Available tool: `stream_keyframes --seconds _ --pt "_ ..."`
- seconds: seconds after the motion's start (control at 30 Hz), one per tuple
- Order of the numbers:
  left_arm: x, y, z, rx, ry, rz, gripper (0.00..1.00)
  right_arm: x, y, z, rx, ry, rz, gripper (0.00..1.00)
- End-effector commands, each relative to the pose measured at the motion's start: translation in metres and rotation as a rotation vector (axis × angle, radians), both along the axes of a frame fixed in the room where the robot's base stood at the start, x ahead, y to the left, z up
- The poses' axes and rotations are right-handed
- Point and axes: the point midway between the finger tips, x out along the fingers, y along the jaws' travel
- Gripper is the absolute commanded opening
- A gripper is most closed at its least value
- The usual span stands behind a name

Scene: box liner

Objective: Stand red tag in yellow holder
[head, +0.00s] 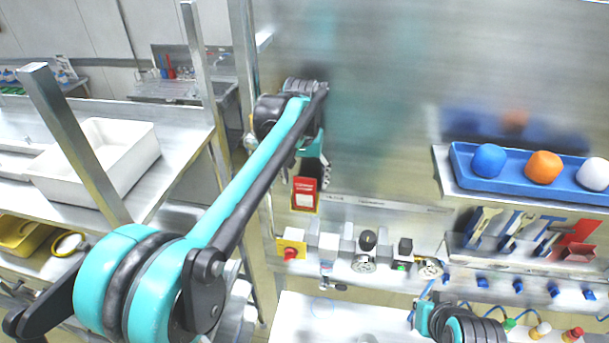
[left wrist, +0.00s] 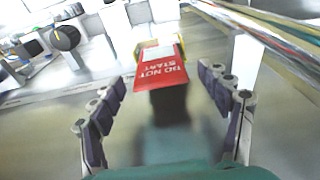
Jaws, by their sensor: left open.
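The red tag (head: 304,187) stands upright against the metal panel, below my left gripper in the head view. In the left wrist view the red tag (left wrist: 162,80) reads "DO NOT START" and has a white patch. My right gripper is not clearly in view; a part of my right arm shows at the lower right.
A yellow box with a red button (head: 291,248) and several knobs (head: 365,245) line the panel's lower edge. A blue tray (head: 463,160) with blue, orange and white balls sits on the right shelf. A white bin (head: 140,150) stands at left. A metal post (head: 248,80) rises beside my left arm.

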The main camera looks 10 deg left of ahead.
Motion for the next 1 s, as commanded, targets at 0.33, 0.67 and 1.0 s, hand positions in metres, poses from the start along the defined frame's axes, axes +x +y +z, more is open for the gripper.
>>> stream_keyframes --seconds 0.33,0.67,1.0 --pt "-0.006 0.0 0.053 0.0 0.0 0.0 0.77 0.0 0.0 0.0 0.0 0.0 0.0 0.0" --pt "-0.013 0.0 0.11 0.0 0.0 0.0 0.77 0.0 0.0 0.0 0.0 0.0 0.0 0.0" --pt "-0.015 0.0 0.119 0.0 0.0 0.0 0.77 0.0 0.0 0.0 0.0 0.0 0.0 0.0"
